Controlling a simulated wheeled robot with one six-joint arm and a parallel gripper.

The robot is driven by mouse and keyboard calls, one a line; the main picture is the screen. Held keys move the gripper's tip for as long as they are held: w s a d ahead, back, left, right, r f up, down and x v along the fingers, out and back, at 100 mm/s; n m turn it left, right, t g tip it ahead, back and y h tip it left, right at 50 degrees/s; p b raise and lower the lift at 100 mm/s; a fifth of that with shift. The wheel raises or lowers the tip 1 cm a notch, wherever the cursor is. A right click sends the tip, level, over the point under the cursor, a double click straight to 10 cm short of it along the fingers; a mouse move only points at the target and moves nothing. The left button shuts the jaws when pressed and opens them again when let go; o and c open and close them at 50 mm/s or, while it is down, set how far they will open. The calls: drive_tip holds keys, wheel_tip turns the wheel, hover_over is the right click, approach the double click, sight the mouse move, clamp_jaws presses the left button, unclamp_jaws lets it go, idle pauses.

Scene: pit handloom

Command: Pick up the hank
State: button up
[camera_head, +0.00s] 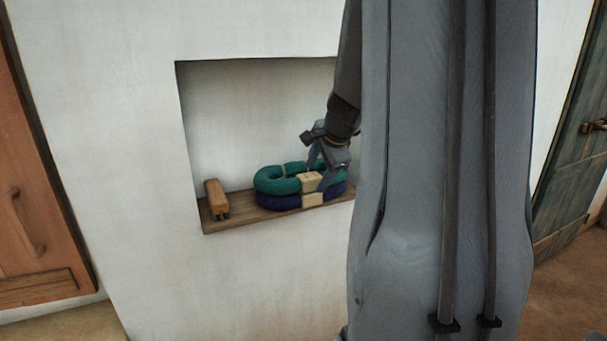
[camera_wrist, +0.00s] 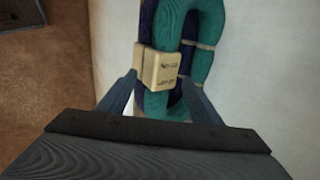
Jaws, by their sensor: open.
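Two hanks lie stacked in a wall niche. The upper hank is teal (camera_head: 276,185) and the lower one is dark blue (camera_head: 275,202); each has a cream label band. In the wrist view the teal hank (camera_wrist: 174,30) lies over the blue one (camera_wrist: 147,18), with its cream band (camera_wrist: 160,68) near the fingers. My gripper (camera_head: 317,170) is at the right part of the stack. In the wrist view my gripper (camera_wrist: 160,84) is open, with one finger on each side of the teal hank's banded part. I cannot tell whether the fingers touch it.
The niche has a wooden shelf (camera_head: 237,219). A small brown wooden block-like object (camera_head: 216,197) stands at its left end. The niche's side walls and top edge enclose the space around my gripper. A wooden door (camera_head: 30,190) is at the left and a dark green door (camera_head: 570,130) at the right.

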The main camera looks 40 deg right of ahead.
sight(315, 177)
drive_tip(key=shift+x, duration=1.5)
